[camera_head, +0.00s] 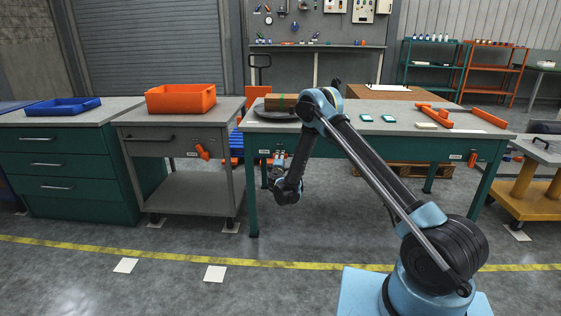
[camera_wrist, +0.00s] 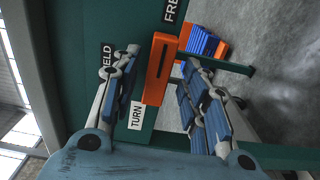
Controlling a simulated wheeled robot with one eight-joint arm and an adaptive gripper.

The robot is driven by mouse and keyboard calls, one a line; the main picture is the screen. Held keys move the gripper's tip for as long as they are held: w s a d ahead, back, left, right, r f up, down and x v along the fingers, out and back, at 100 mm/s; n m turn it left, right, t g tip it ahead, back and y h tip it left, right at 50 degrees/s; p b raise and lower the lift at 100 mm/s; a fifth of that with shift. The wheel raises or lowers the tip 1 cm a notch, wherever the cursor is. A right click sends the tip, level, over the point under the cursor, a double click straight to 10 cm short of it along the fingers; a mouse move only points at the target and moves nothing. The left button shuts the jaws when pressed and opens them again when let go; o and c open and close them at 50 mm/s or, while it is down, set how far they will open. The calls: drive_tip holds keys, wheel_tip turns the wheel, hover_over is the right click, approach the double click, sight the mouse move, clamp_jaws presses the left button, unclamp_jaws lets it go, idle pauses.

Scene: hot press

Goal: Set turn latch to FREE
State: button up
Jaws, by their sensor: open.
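The turn latch (camera_wrist: 161,68) is an orange bar with a dark slot, on a teal panel in the wrist view. Its long side runs from picture top to bottom. A "FREE" label (camera_wrist: 172,10), cut by the frame, lies just beyond its top end. My gripper (camera_wrist: 162,60) is open, one finger on either side of the latch, with gaps visible. In the head view my gripper (camera_head: 279,162) is at the teal workbench's left front; the latch is hidden there.
The teal workbench (camera_head: 345,133) carries a dark round plate with a brown block and several small parts. A grey cart (camera_head: 180,116) with an orange bin (camera_head: 181,98) stands left of my gripper, an orange handle (camera_head: 203,152) on its front. The floor in front is clear.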

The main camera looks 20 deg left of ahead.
drive_tip(key=v, duration=0.6)
drive_tip(key=shift+s, duration=0.3)
drive_tip(key=shift+d, duration=0.15)
